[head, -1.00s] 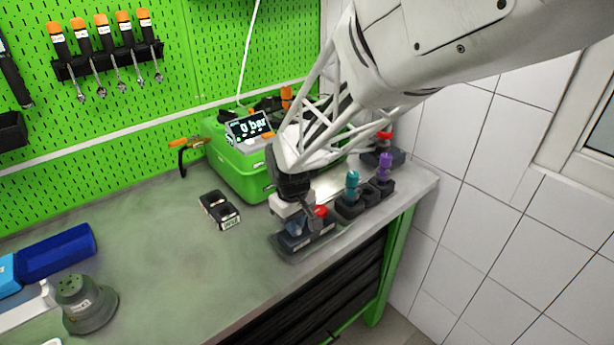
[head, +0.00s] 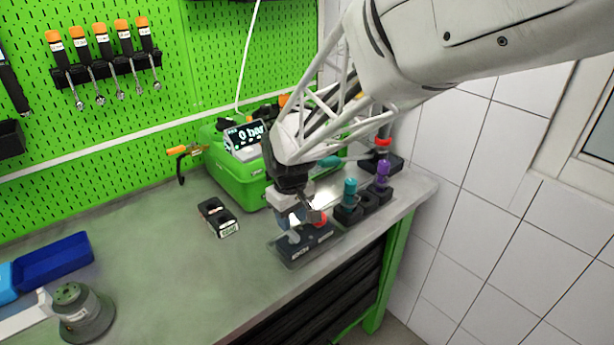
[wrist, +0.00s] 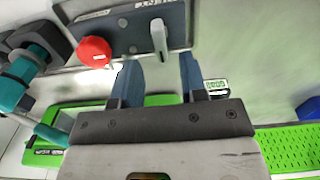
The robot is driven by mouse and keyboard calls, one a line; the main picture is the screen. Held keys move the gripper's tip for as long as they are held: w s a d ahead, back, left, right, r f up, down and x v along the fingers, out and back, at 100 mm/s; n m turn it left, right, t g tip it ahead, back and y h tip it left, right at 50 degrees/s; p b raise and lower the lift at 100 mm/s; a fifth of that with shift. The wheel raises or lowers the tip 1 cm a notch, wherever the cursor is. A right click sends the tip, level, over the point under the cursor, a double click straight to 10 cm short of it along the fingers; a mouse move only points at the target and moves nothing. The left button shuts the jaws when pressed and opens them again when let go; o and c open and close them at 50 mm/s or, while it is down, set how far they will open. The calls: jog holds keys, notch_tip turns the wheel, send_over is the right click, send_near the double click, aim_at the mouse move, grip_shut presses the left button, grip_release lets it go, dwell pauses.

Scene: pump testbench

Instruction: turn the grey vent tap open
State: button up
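The grey vent tap (wrist: 159,42) is a pale lever on a dark panel (wrist: 118,32) marked with partly visible lettering. In the wrist view its lower end lies in line with the gap between my fingers. My gripper (wrist: 159,72) is open and empty, one finger to each side of that gap. I cannot tell whether the lever is between the fingertips in depth. In the head view my gripper (head: 299,222) is over the dark block (head: 290,253) at the bench's front edge, and it hides part of the block.
A red knob (wrist: 93,52) sits on the same panel, close to one finger. Teal (head: 350,190) and purple (head: 383,173) fittings stand to the right of the block. A green pump case (head: 236,178) is behind, and a small black block (head: 218,217) lies left. The bench's left-middle is clear.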

aim_at(295, 232)
jog(key=shift+r, duration=1.85)
jog(key=shift+d, duration=0.1)
jog(key=shift+s+d+r, duration=0.1)
jog(key=shift+d+r, duration=0.1)
jog(key=shift+d, duration=0.1)
jog(key=s+d+r+m+t, duration=0.1)
jog(key=s+d+r+m, duration=0.2)
jog(key=d, duration=0.5)
jog(key=s+d+r+m, duration=0.1)
jog(key=s+d+r, duration=0.2)
jog(key=s+d, duration=0.3)
jog(key=s+d+r+m+t, duration=0.1)
jog(key=s+d+m, duration=0.4)
jog(key=s+d, duration=0.7)
jog(key=shift+s+d+r+t, duration=0.3)
jog(key=shift+s+r, duration=0.05)
jog(key=shift+s, duration=0.1)
